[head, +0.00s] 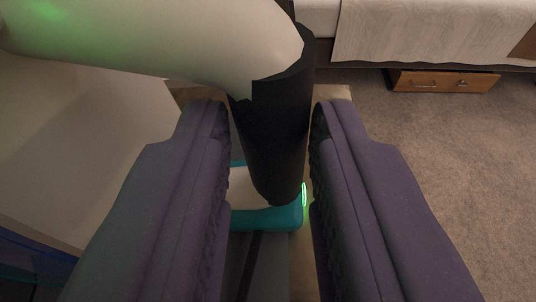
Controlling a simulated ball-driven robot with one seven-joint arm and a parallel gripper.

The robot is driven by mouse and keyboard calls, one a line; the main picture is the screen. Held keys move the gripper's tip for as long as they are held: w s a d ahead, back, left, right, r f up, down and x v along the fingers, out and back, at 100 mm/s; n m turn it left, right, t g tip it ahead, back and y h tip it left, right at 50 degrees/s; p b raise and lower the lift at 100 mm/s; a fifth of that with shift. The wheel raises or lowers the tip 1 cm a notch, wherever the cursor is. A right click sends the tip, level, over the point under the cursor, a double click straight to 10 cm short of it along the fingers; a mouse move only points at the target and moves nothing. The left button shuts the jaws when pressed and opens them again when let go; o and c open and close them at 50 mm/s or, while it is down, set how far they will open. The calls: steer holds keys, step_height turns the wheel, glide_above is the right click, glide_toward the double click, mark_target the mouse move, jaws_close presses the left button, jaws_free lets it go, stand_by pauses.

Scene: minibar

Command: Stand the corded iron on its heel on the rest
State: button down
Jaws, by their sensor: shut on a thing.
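My gripper (268,125) shows as two dark purple padded fingers, shut on the black grip of what looks like the corded iron (272,130). The grip stands between the fingers, leaning slightly. A thick cream part (160,40) joins the grip's top and runs off to the upper left. A teal and cream part (266,217) with a small green light sits at the grip's lower end. I cannot tell whether it belongs to the iron or the rest. I cannot clearly make out the rest, and the fingers hide much below.
A tan surface edge (338,93) shows behind the fingers. Grey carpet (440,150) lies open on the right. A wooden drawer (443,81) is low at the back right, with a pale cloth (430,30) above it. A pale surface (60,150) fills the left.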

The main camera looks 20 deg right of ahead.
steer(key=shift+f, duration=0.3)
steer(key=c, duration=0.9)
jaws_free()
steer(key=shift+o, duration=0.6)
steer(key=shift+s+f, duration=0.1)
steer(key=shift+f, duration=0.05)
